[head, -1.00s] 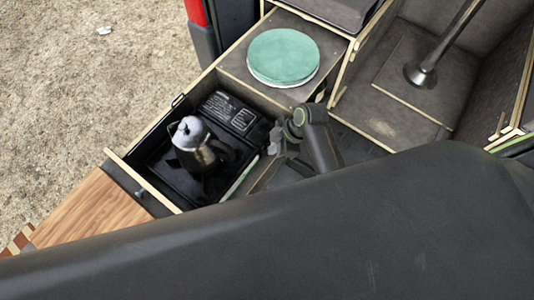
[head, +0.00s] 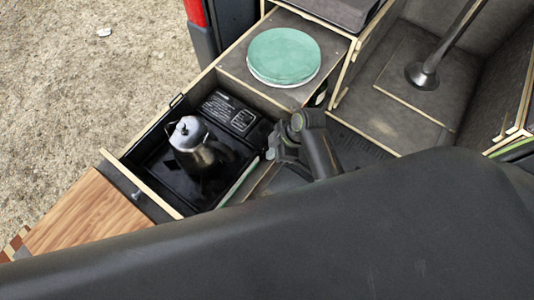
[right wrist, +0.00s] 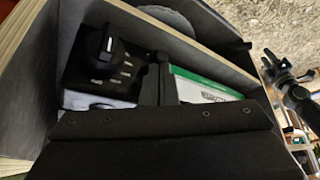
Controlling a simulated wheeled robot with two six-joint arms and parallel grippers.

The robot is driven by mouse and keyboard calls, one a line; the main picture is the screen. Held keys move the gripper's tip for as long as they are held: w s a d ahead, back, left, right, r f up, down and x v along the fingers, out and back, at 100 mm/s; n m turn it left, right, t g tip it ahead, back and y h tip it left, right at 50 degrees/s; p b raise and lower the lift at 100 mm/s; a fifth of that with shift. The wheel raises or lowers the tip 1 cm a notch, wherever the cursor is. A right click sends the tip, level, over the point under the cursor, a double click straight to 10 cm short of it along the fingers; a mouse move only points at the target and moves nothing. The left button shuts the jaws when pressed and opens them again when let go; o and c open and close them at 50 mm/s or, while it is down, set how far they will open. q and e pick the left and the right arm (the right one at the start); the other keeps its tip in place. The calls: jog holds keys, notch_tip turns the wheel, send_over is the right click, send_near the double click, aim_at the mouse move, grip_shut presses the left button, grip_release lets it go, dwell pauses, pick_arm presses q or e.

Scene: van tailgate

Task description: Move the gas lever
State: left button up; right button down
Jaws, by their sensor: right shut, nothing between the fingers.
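The black gas stove (head: 238,158) lies in the pulled-out drawer (head: 145,185). A metal kettle (head: 196,152) stands upright on it. My right gripper (head: 272,147) is at the right edge of the stove, shut and empty. In the right wrist view my shut fingers (right wrist: 157,80) reach down beside the stove's black panel (right wrist: 92,70), which carries a dark knob (right wrist: 108,45) and white marks. I cannot tell the gas lever apart with certainty. A black gripper-like part at the right of that view looks like my left gripper (right wrist: 286,75); its jaws are unclear.
A green and white box (right wrist: 205,90) is close beside my right fingers. Green plates (head: 283,56) sit on the cabinet behind the stove. The drawer's wooden edges are close around the stove. A large dark surface hides the foreground.

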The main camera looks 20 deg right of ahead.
jog(key=d, duration=0.1)
jog(key=d+p, duration=0.1)
jog(key=d+r+p, duration=0.1)
jog(key=shift+s, duration=0.4)
jog(key=shift+r, duration=0.1)
jog(key=b+v, duration=0.1)
jog(key=v, duration=1.6)
jog(key=shift+d+b, duration=0.2)
jog(key=shift+b, duration=0.2)
jog(key=shift+s+r, duration=0.1)
jog(key=shift+r, duration=0.05)
